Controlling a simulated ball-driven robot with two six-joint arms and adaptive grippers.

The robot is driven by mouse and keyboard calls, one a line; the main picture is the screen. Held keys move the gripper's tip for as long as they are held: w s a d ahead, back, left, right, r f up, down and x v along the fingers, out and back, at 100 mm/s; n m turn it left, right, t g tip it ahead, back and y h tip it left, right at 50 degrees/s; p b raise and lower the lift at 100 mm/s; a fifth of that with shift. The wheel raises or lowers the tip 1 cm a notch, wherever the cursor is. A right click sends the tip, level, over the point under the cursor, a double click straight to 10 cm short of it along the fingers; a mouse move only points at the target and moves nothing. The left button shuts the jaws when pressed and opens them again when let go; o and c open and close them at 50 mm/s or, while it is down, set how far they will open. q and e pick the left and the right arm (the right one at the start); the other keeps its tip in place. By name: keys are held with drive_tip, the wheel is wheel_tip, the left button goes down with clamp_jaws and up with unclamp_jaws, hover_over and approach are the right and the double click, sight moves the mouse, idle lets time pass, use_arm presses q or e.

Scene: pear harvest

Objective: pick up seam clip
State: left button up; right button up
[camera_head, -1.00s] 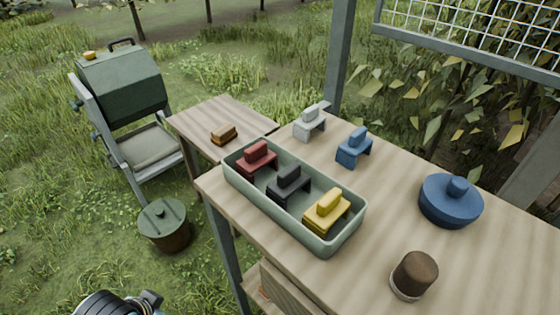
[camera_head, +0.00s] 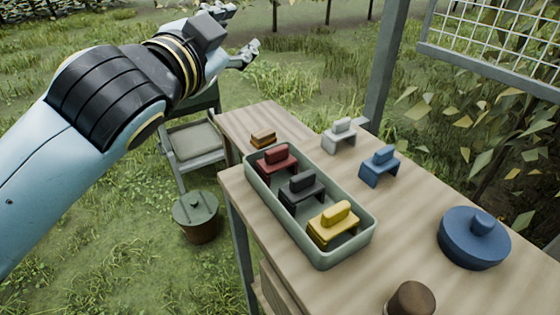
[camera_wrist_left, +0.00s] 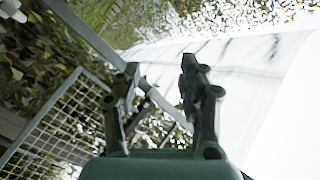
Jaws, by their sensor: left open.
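Clip-like pieces of one shape stand on the wooden table; I cannot tell which is the seam clip. A red one (camera_head: 277,158), a black one (camera_head: 302,187) and a yellow one (camera_head: 334,224) sit in the grey-green tray (camera_head: 323,258). A white one (camera_head: 339,135) and a blue one (camera_head: 380,165) stand on the bare tabletop behind it. My left gripper (camera_head: 238,32) is open and raised at the upper left, well apart from them. In the left wrist view its open fingers (camera_wrist_left: 160,66) have nothing between them. My right gripper is not in view.
A small brown block (camera_head: 263,139) lies on the side table. A post (camera_head: 388,60) rises behind. A lidded bin (camera_head: 196,215) stands on the grass.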

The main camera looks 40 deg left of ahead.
use_arm(q)
drive_tip(key=d+r+m+t+h, duration=0.6)
drive_tip(key=d+r+m+h, duration=0.6)
drive_tip(key=r+m+h, duration=0.4)
drive_tip(key=s+d+f+m+g+h, duration=0.25)
drive_tip(key=d+f+m+g, duration=0.2)
drive_tip(key=m+g, duration=0.35)
drive_tip(key=s+d+f+m+g+h, duration=0.1)
drive_tip(key=d+f+m+g+h, duration=0.2)
drive_tip(key=d+m+g, duration=0.5)
drive_tip(key=m+g+y, duration=0.3)
drive_tip(key=m+y, duration=0.1)
drive_tip(key=y, duration=1)
approach(277, 148)
drive_tip(key=x, duration=0.1)
drive_tip(key=b+x, duration=0.1)
drive_tip(key=x, duration=0.1)
drive_tip(key=shift+d+y, duration=0.25)
drive_tip(key=shift+d, duration=0.1)
drive_tip(key=x, duration=0.6)
drive_tip(key=shift+a, duration=0.2)
clamp_jaws()
